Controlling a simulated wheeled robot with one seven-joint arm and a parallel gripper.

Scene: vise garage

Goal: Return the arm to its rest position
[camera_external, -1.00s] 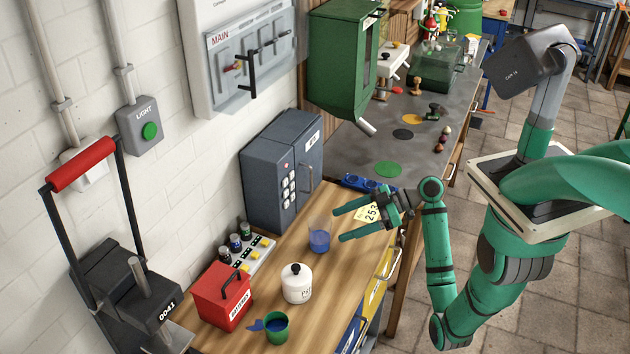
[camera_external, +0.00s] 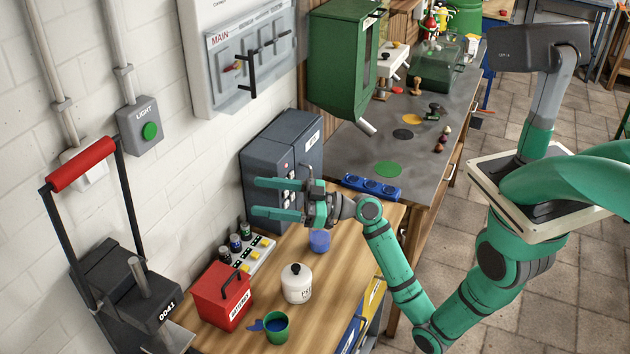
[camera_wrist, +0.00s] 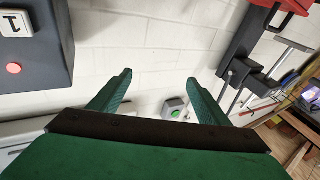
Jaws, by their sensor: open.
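My gripper (camera_external: 279,199) is open and empty in the external view. It points left over the wooden bench (camera_external: 345,262), in front of the dark grey keypad cabinet (camera_external: 262,172), whose lower part it partly hides.
A blue three-hole tray (camera_external: 371,187) lies behind. A red-handled lever (camera_external: 82,163) stands left.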

